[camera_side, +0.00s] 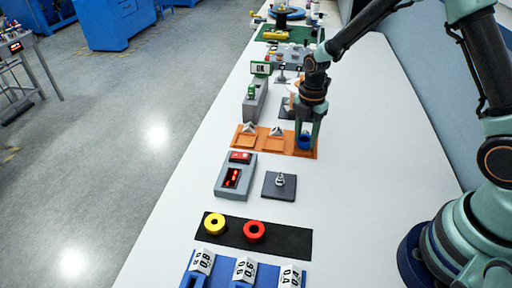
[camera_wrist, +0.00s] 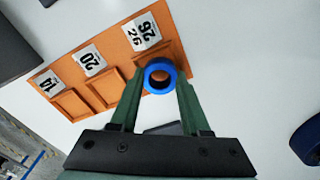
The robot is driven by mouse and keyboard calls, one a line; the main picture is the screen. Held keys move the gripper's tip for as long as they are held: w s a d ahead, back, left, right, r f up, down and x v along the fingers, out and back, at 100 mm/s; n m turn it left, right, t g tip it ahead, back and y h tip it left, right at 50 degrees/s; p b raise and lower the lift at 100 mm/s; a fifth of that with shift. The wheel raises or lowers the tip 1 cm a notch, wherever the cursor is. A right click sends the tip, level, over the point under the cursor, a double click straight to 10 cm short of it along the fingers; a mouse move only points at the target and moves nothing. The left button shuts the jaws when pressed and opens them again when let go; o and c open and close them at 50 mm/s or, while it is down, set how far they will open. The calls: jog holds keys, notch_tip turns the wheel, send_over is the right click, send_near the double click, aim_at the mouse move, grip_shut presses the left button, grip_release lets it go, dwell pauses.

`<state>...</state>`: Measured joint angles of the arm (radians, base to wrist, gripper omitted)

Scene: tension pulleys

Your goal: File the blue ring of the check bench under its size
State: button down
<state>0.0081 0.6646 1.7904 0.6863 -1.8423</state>
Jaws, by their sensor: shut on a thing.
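The blue ring (camera_wrist: 160,65) is between the fingers of my gripper (camera_wrist: 157,88), which is shut on it. An orange tray (camera_side: 263,146) has three compartments with white labels, which read 14, 20 and 26 in the wrist view (camera_wrist: 108,85). In the wrist view the ring overlaps the compartment under the 26 label (camera_wrist: 144,31). In the side view my gripper (camera_side: 305,140) points down over the tray's right end. I cannot tell whether the ring touches the tray floor. The other two compartments look empty.
A grey device with a red display (camera_side: 235,178) and a dark pad with a metal post (camera_side: 279,186) stand in front of the tray. Nearer are a yellow ring (camera_side: 214,217) and a red ring (camera_side: 254,224) on a black mat. An OK screen (camera_side: 261,68) stands behind.

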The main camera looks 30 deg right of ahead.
jog(key=shift+f, duration=0.45)
dwell(0.6)
grip_release()
jog(key=shift+r, duration=0.1)
notch_tip(320, 180, up, 8)
dwell(1.2)
dwell(0.5)
